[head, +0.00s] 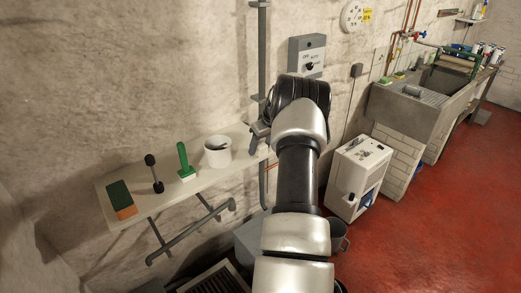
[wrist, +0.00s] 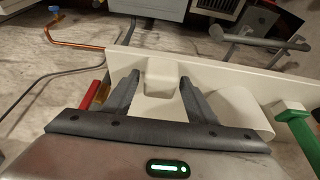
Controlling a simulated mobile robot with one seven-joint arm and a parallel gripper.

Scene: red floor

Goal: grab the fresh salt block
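A white block with rounded edges (wrist: 160,77), which looks like the salt block, stands on the pale wall shelf (wrist: 215,75) in the wrist view. My gripper (wrist: 159,76) is open, with its two dark fingers on either side of the block. Narrow gaps seem to show between the fingers and the block; I cannot tell whether either finger touches it. In the head view my gripper (head: 258,134) is at the right end of the shelf (head: 150,205), mostly behind my arm, and the block is hidden there.
A white pot (head: 218,152) stands close beside my gripper on the shelf. Farther left are a green-handled brush (head: 185,162), a dark-handled tool (head: 154,173) and a green and orange sponge (head: 121,198). A vertical grey pipe (head: 262,60) runs up the wall nearby. A red item (wrist: 89,94) is near the left finger.

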